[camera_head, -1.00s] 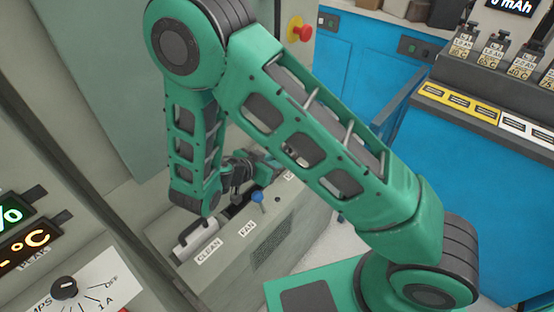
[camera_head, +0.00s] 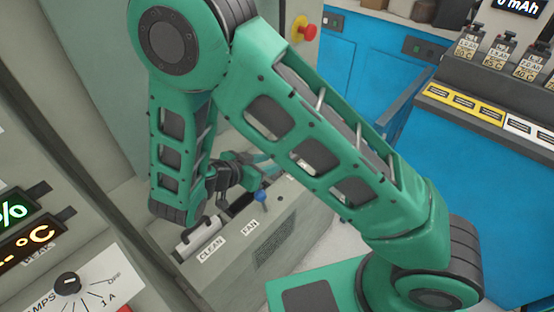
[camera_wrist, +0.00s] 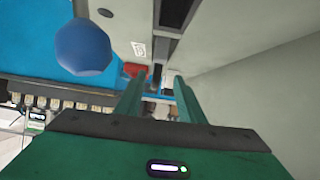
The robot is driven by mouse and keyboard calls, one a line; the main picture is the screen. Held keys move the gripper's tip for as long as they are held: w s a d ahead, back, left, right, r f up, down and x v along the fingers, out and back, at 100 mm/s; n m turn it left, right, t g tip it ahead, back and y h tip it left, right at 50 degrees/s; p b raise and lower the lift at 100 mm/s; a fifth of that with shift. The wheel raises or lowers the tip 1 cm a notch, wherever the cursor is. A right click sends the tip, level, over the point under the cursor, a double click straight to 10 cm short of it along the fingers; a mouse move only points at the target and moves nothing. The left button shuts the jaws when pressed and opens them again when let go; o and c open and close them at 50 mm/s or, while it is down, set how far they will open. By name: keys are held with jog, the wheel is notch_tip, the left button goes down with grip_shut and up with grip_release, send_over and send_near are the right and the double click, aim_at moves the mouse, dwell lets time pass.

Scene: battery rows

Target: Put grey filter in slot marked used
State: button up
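My gripper (camera_wrist: 156,105) shows two green fingers apart in the wrist view, with background visible between them and nothing clearly held. In the head view my gripper (camera_head: 238,172) is small and partly hidden behind my arm, above the grey cabinet top (camera_head: 285,215). A pale block with a dark handle (camera_head: 196,239) sits in the slot at the CLEAN label (camera_head: 211,249). I cannot make out a separate grey filter. The slot marked used is not readable; my arm covers that end. The wrist view shows a dark slot (camera_wrist: 170,14) ahead and a small unreadable white label (camera_wrist: 138,49).
A blue knob (camera_head: 262,196) stands close beside my gripper, near the FAN label (camera_head: 250,227); the blue knob (camera_wrist: 83,48) looms left in the wrist view. A grey wall (camera_wrist: 260,85) is close on the right there. A red button (camera_head: 308,32) is on the upper panel.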

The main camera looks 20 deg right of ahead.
jog(key=v, duration=0.6)
jog(key=s+d+r+g+y, duration=0.2)
jog(key=d+r+g, duration=0.25)
jog(key=d, duration=0.75)
jog(key=s+d+r+g+y, duration=0.1)
jog(key=d+r+g, duration=0.3)
jog(key=d, duration=0.9)
jog(key=s+d+r+n+t+y, duration=0.1)
jog(key=s+d+r+n+y, duration=0.1)
jog(key=s, duration=0.7)
jog(key=s+d+r+n+y, duration=0.2)
jog(key=s+d+r+y, duration=0.2)
jog(key=s, duration=0.6)
jog(key=shift+s+d+r+n+t+y, duration=0.3)
jog(key=shift+s+d+r+t+y, duration=0.1)
jog(key=shift+d+y, duration=0.4)
jog(key=shift+d, duration=0.1)
